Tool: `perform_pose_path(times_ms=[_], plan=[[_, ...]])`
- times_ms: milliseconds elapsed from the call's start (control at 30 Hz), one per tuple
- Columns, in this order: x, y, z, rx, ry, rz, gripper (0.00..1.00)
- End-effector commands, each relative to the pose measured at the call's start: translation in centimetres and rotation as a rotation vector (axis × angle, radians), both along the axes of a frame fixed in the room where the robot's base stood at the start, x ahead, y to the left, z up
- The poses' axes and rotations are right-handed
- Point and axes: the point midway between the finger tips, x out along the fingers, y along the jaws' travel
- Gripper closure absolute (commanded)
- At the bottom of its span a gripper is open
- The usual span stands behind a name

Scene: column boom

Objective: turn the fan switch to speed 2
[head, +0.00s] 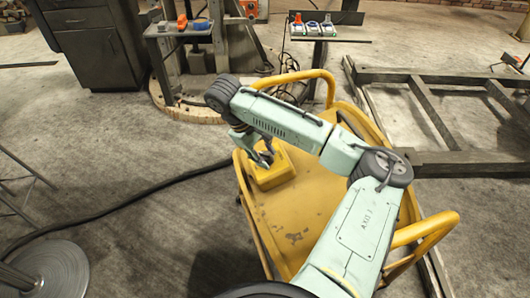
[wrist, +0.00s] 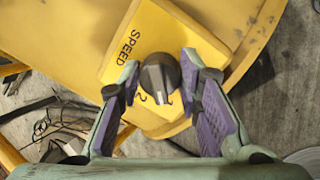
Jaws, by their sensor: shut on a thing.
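The fan switch is a yellow box (head: 272,176) on the yellow cart's top, beneath my gripper (head: 256,150). In the wrist view the box (wrist: 185,42) carries the word SPEED and a round dark knob (wrist: 158,76). My gripper (wrist: 161,73) has its purple-padded fingers on either side of the knob, shut on it. A figure 2 shows just below the knob, between the fingers. Another mark by the knob is too small to read. The knob's pointer seems to face down toward the figures, but I cannot tell which one. The head view hides the knob behind my gripper.
The yellow cart (head: 300,225) has raised tube handles at both ends. A metal frame (head: 440,130) lies to the right. Small stands with coloured items are behind.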

Motion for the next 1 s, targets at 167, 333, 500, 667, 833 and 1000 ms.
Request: perform_pose_path(times_ms=[167,333,500,667,833,1000], plan=[[0.04,0.03,0.06,0.014,-0.048,-0.161,0.96],[0.06,0.06,0.06,0.029,-0.093,-0.315,0.96],[0.04,0.1,0.04,0.044,-0.133,-0.458,0.96],[0.05,0.13,0.03,0.055,-0.166,-0.572,0.96],[0.06,0.15,0.02,0.065,-0.193,-0.664,0.96],[0.09,0.15,0.03,0.071,-0.21,-0.722,0.96]])
